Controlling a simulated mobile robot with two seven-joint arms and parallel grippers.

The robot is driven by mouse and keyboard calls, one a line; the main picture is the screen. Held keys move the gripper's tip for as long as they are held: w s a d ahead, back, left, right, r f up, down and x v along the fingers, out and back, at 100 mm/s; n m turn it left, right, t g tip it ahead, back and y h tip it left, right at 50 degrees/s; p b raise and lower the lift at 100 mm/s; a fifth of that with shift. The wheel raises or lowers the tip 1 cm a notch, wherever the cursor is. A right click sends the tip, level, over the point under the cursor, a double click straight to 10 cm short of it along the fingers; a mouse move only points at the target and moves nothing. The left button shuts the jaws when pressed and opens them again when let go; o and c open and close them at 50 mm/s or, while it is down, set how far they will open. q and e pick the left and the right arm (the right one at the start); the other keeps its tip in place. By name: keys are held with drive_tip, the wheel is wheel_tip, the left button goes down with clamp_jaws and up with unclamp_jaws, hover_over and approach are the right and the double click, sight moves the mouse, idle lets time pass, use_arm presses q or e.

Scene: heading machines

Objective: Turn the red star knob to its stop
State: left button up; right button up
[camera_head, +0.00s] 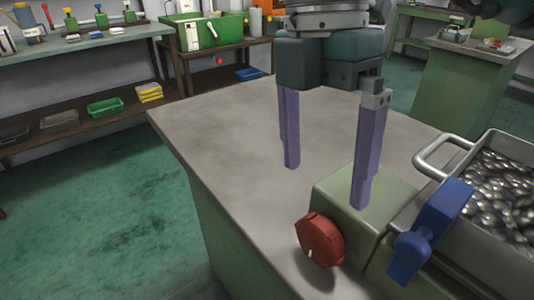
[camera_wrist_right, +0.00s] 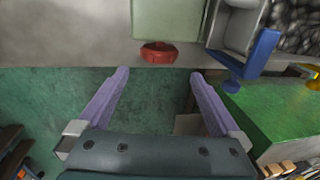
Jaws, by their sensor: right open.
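The red star knob (camera_head: 320,240) sits on the front face of a pale green box (camera_head: 370,190) on the workbench. A small white mark shows near its lower edge. In the right wrist view the knob (camera_wrist_right: 158,52) lies beyond the fingertips, roughly centred between them. My right gripper (camera_head: 327,188) is open and empty, with two purple fingers pointing down. In the head view one finger overlaps the green box and the other hangs over the bench top. The right gripper (camera_wrist_right: 160,73) does not touch the knob. My left gripper is in neither view.
A blue lever (camera_head: 430,230) stands right of the knob, beside a metal tray (camera_head: 505,240) of shiny parts with a handle (camera_head: 445,155). The grey bench top (camera_head: 230,130) is clear at the left. Shelves with bins (camera_head: 105,107) stand at the back left.

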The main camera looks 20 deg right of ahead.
sight(318, 221)
drive_tip(key=shift+d+f, duration=0.2)
drive_tip(key=shift+f, duration=0.15)
drive_tip(key=f, duration=0.5)
drive_tip(key=s+f, duration=0.1)
drive_tip(key=f, duration=0.2)
drive_tip(key=shift+a, duration=0.1)
drive_tip(key=shift+s+f, duration=0.15)
drive_tip(key=shift+f, duration=0.35)
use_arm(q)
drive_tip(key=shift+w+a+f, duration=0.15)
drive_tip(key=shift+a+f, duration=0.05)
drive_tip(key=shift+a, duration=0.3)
use_arm(e)
drive_tip(key=shift+c, duration=0.2)
